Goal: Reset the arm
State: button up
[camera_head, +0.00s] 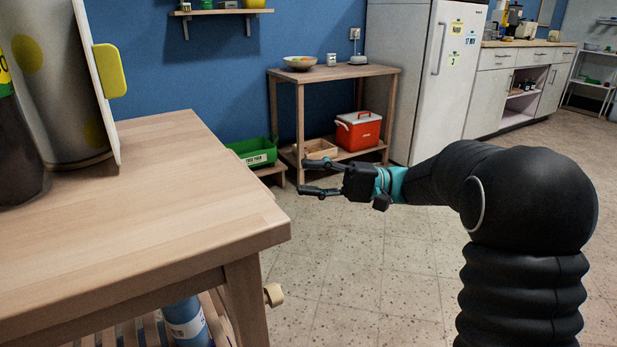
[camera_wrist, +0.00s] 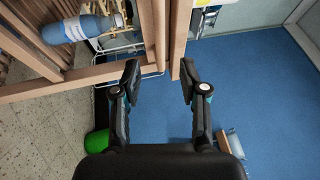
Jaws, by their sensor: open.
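My gripper (camera_head: 312,178) is open and empty in the head view. It points left, toward the right edge of the near wooden table (camera_head: 170,235), and is apart from it. In the wrist view my gripper (camera_wrist: 158,80) also shows with its two fingers spread and nothing between them. Wooden beams (camera_wrist: 163,35) show beyond the fingertips there. My black arm reaches in from the right of the head view.
A dark bottle and a large cylinder (camera_head: 55,80) stand on the near table. Behind are a green bin (camera_head: 254,152), a wooden side table (camera_head: 335,73) with a red cooler (camera_head: 358,131), and a fridge (camera_head: 412,80). The tiled floor (camera_head: 350,260) below my gripper is clear.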

notch_tip(320, 180, down, 9)
jog(key=m+t+h, duration=0.1)
jog(key=m+h, duration=0.2)
jog(key=m, duration=0.1)
jog(key=s+d+f+t+h, duration=0.1)
jog(key=s+d+f+h, duration=0.5)
jog(key=s+f+h, duration=0.3)
jog(key=s+d+r+n+t+h+p, duration=0.1)
jog(key=s+d+r+t+h, duration=0.15)
jog(key=s+d, duration=0.3)
jog(key=s+d+r+t+h+p, duration=0.1)
jog(key=s+d+t+h, duration=0.1)
jog(key=s+d+h, duration=0.3)
jog(key=s+d+r+n+t+p, duration=0.1)
jog(key=s+d+r+t+p, duration=0.1)
jog(key=s+r, duration=0.3)
jog(key=shift+s+d+r+t, duration=0.15)
jog(key=shift+d+r+t, duration=0.5)
jog(key=shift+d+t, duration=0.15)
